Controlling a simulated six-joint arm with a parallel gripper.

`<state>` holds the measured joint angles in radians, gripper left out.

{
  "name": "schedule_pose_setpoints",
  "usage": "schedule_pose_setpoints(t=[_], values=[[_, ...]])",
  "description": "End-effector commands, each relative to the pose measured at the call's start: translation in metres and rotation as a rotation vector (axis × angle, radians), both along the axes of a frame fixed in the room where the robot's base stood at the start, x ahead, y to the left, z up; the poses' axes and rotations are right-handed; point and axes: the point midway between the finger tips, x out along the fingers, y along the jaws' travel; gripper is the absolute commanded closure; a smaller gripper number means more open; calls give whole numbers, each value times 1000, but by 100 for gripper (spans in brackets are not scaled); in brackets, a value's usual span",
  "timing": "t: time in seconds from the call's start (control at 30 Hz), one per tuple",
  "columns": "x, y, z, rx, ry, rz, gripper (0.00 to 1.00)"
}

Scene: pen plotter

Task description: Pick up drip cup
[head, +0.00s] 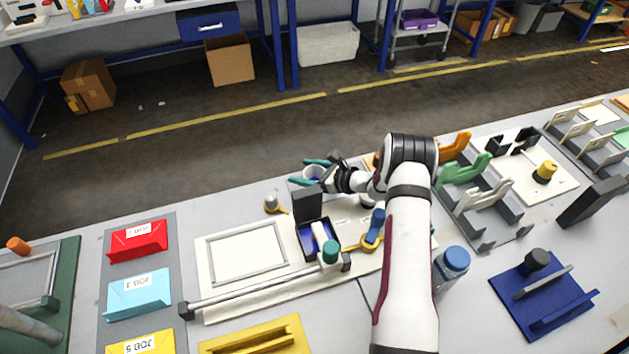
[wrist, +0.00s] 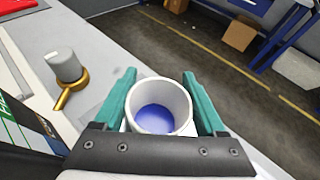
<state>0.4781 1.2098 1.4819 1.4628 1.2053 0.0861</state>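The drip cup is a white round cup with blue inside, seen from above in the wrist view (wrist: 160,106). My gripper (wrist: 160,88) has one teal finger on each side of the cup, and both fingers appear to press against its wall. In the head view, the gripper (head: 312,171) and the cup (head: 314,173) are at the back edge of the table, and the cup fills the space between the fingers. The cup looks upright. Its base is hidden, so I cannot tell whether it touches the table.
A grey-capped piece with a brass arm (wrist: 66,74) stands left of the cup. A dark block (head: 307,204) and a blue-lined box (head: 318,238) stand in front of my gripper. An orange bracket (head: 456,146) is to the right.

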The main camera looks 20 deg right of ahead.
Motion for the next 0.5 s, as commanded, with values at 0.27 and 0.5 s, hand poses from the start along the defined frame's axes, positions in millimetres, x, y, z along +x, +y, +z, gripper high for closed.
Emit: schedule_pose_setpoints(t=[0.27, 0.5], values=[[0, 0, 0, 0, 0, 0, 79], [0, 0, 1, 0, 0, 0, 81]])
